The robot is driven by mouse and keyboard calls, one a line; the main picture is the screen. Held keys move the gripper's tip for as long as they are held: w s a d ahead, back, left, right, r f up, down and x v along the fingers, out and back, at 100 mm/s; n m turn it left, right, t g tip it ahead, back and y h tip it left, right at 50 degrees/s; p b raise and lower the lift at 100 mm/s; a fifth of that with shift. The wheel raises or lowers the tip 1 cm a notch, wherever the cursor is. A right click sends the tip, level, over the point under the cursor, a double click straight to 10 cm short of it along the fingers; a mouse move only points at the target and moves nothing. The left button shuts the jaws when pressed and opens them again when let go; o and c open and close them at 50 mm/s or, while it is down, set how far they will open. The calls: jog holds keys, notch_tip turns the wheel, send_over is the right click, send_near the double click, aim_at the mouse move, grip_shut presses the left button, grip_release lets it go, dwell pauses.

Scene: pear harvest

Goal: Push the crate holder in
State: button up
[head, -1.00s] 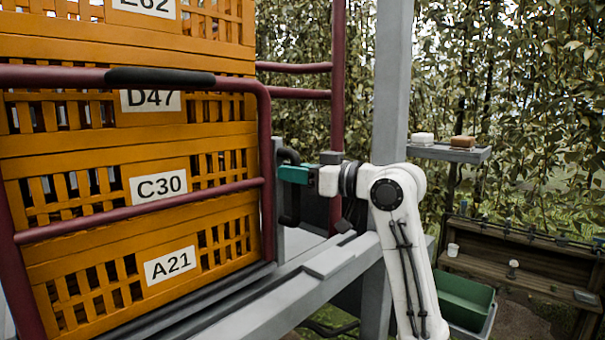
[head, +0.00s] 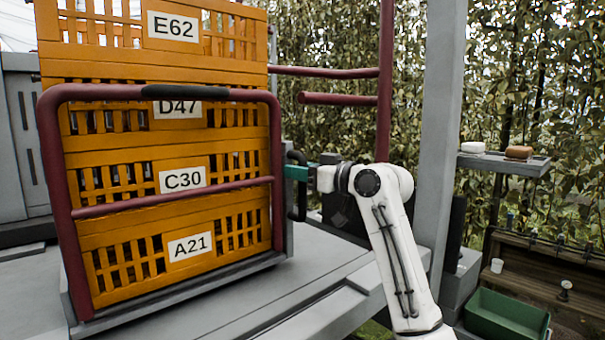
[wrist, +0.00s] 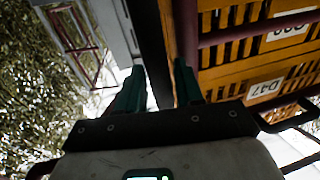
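The crate holder (head: 63,200) is a dark red tube frame on a grey base, left of centre in the head view. It carries a stack of orange crates (head: 130,222) labelled E62, D47, C30 and A21. A black upright handle (head: 301,205) stands at its right side. My gripper (head: 294,172), with teal fingers, is at the upper part of this handle. The exact contact is partly hidden.
A grey post (head: 440,130) stands right of my arm. A small shelf (head: 520,164) holds a white and a brown block. A green bin (head: 505,315) is at lower right. Grey deck (head: 330,270) lies clear in front of the holder's right side.

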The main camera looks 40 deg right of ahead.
jog(key=shift+o, duration=0.4)
jog(key=shift+f, duration=0.1)
jog(key=shift+s, duration=0.15)
jog(key=shift+s+d, duration=0.1)
jog(key=shift+s, duration=0.2)
jog(key=b+v, duration=0.2)
jog(key=v, duration=0.8)
jog(key=shift+b, duration=0.3)
